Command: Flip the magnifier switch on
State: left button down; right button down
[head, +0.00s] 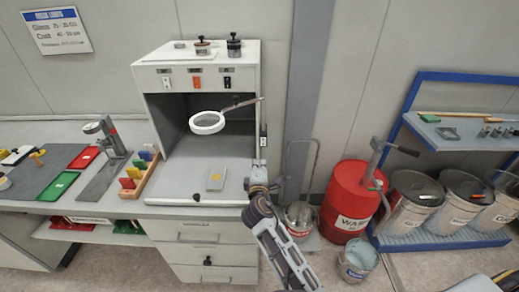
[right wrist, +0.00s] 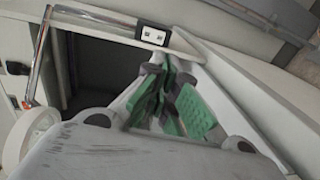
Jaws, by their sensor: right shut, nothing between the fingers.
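The magnifier (head: 207,122) is a white ring on a thin jointed arm, inside the open front of the white cabinet (head: 154,135). Its ring (right wrist: 28,135) and metal arm (right wrist: 38,60) show at the left of the right wrist view. My right gripper (head: 259,166) is shut and empty, just below the post fitting. Its green pads (right wrist: 166,82) are together. My left gripper is out of view.
The cabinet's upper panel carries black and orange switches (head: 195,83), with jars (head: 234,46) on top. A card with a yellow mark (head: 216,179) lies on the cabinet floor. Right of my arm stand a red drum (head: 346,200) and a bucket (head: 357,258). Drawers (head: 207,253) are below.

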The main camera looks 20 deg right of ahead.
aim_at(260, 144)
jog(key=shift+p+x, duration=0.9)
jog(key=shift+x, duration=4.8)
jog(key=shift+w+f+t+b, duration=0.2)
jog(key=shift+w+t+b, duration=0.1)
jog(key=shift+b, duration=1.45)
jog(key=shift+r, duration=0.1)
jog(key=shift+d, duration=0.1)
jog(key=shift+s, duration=0.1)
